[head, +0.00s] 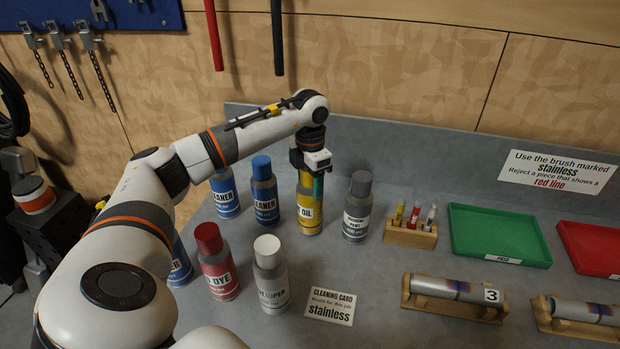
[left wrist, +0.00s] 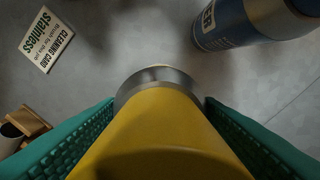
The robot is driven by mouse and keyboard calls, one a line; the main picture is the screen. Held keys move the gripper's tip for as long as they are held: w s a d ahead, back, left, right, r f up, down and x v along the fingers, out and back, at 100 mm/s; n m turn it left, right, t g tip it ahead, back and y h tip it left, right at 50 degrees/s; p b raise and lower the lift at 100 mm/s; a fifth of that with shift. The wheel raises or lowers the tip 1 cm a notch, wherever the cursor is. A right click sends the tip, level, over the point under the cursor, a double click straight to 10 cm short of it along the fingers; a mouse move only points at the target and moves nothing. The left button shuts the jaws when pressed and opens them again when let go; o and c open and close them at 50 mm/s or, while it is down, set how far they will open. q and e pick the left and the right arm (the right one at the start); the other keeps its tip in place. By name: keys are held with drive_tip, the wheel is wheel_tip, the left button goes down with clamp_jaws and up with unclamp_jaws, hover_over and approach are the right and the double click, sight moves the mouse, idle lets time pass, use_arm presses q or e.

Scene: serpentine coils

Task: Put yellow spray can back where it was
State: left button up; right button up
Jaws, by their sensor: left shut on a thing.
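The yellow spray can (head: 311,213), labelled OIL, is upright among the other cans in the head view. My left gripper (head: 312,178) comes down from above and is shut on its upper part. In the left wrist view the yellow can (left wrist: 160,125) sits between the green finger pads, with its grey rim toward the bench. I cannot tell whether its base touches the bench. My right gripper is not in view.
Blue cleaner cans (head: 264,192) stand left of it and a grey can (head: 357,207) close right. A red dye can (head: 215,262) and a white-capped can (head: 270,275) stand in front. A brush holder (head: 410,235), green tray (head: 498,237) and cleaning card (head: 330,306) are rightward.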

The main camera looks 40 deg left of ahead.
use_arm(q)
drive_tip(key=shift+f, duration=0.1)
drive_tip(key=o, duration=1.6)
drive_tip(key=shift+f, duration=0.1)
drive_tip(key=shift+c, duration=0.2)
drive_tip(key=shift+r, duration=0.4)
wheel_tip(320, 180, up, 12)
drive_tip(key=shift+f+b, duration=0.25)
drive_tip(key=shift+b, duration=0.95)
drive_tip(key=shift+s+f, duration=0.1)
